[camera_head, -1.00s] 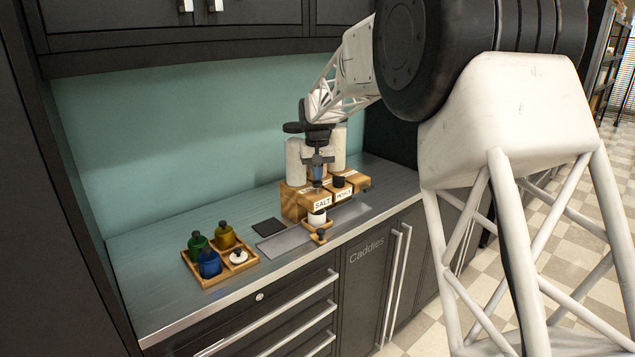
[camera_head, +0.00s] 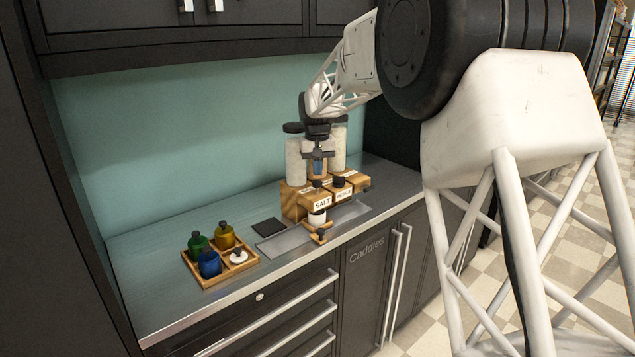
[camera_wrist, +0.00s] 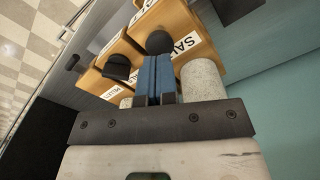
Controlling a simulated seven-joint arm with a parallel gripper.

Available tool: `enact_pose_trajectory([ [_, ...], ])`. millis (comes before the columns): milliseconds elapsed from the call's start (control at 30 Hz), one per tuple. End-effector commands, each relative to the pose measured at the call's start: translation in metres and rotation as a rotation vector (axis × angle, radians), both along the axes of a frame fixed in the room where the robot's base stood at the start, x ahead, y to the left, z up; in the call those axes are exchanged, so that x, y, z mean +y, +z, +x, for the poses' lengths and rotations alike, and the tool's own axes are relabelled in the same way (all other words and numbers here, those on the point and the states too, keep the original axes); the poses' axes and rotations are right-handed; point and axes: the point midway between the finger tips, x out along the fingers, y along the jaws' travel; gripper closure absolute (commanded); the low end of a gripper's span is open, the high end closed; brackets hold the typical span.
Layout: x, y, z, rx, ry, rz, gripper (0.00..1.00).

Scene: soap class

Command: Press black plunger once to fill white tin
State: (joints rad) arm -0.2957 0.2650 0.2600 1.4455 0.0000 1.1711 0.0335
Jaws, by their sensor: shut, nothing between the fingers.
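The black plunger (camera_head: 317,184) stands on the wooden dispenser block labelled SALT (camera_head: 322,202). My gripper (camera_head: 317,175) is just above this plunger, with its blue fingers shut and empty. In the wrist view, the fingertips (camera_wrist: 158,58) are close to the plunger's round black top (camera_wrist: 159,42); I cannot tell whether they touch. The white tin (camera_head: 317,218) sits below the front of the SALT block, at the small wooden holder (camera_head: 321,236). Its contents are too small to make out.
A second black plunger (camera_head: 339,181) stands on the neighbouring labelled block, right of SALT. Tall pale jars (camera_head: 295,162) stand behind. A wooden tray (camera_head: 213,281) with coloured bottles and a white lidded jar (camera_head: 238,257) lies left on the counter. A dark square (camera_head: 269,228) lies between.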

Motion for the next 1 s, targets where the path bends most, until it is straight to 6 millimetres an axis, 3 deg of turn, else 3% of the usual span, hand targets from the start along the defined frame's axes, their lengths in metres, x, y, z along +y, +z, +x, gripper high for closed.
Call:
enact_pose_trajectory([
  [267,0.000,0.004,0.000,-0.001,0.000,0.000,1.00],
  [1000,0.000,0.049,0.000,0.000,0.000,0.000,1.00],
])
